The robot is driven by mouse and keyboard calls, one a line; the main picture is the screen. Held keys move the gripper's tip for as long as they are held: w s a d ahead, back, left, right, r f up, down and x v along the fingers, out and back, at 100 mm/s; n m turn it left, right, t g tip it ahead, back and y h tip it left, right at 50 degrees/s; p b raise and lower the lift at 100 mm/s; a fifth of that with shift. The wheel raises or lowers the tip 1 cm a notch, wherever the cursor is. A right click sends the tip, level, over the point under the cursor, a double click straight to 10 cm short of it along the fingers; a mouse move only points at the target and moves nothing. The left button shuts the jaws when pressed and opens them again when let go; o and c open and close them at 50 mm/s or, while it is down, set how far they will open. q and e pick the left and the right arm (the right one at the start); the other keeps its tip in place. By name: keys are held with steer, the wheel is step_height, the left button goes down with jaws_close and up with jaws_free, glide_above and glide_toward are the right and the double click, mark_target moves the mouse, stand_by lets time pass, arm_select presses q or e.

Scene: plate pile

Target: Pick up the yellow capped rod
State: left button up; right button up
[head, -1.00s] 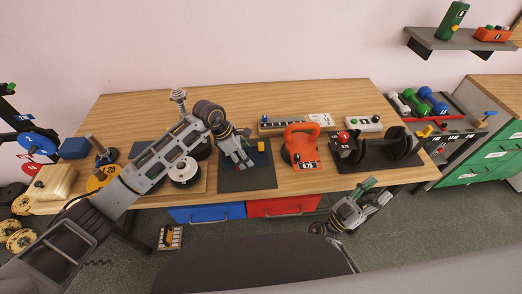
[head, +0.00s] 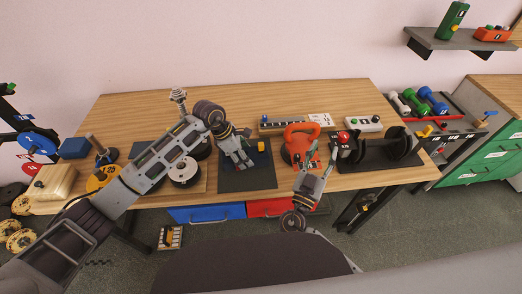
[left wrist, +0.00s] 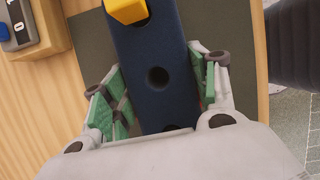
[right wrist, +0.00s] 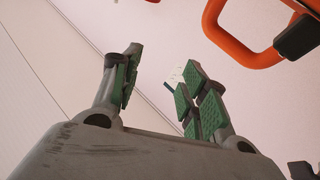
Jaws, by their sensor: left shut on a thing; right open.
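A yellow square cap (head: 261,146), which looks like the top of the yellow capped rod, stands at one end of a dark blue block with a round hole. It shows at the top of the left wrist view (left wrist: 126,10); any rod below it is hidden. The blue block (left wrist: 157,45) lies on a dark mat (head: 262,177). My left gripper (head: 243,163) is shut on the block, one green-padded finger on each side, behind the cap. My right gripper (head: 316,168) is open and empty, in front of the orange kettlebell.
The orange kettlebell (head: 299,135) is just beyond my right gripper; its handle shows in the right wrist view (right wrist: 215,35). A dumbbell on a dark mat (head: 375,150) lies to its right. A disc (head: 184,172) lies left of the block. Bare wood (head: 240,93) is free at the back.

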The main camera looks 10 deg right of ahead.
steer(key=w+a+f+n+y, duration=0.1)
steer(key=a+f+n+y, duration=0.3)
steer(key=a+y, duration=0.45)
steer(key=n+y, duration=0.3)
steer(key=y, duration=0.2)
glide_toward(262, 146)
steer(key=shift+s+a+r+g, duration=0.1)
steer(key=shift+s+r+g, duration=0.2)
steer(key=shift+s, duration=0.2)
steer(key=shift+w, duration=0.15)
steer(key=shift+w+a+f, duration=0.1)
steer(key=shift+w+a, duration=0.05)
steer(key=shift+w, duration=1.5)
steer(key=shift+w+a, duration=0.1)
steer(key=shift+w, duration=1.6)
steer(key=shift+w, duration=0.1)
steer(key=shift+w+a, duration=0.15)
steer(key=shift+w, duration=2.25)
jaws_close()
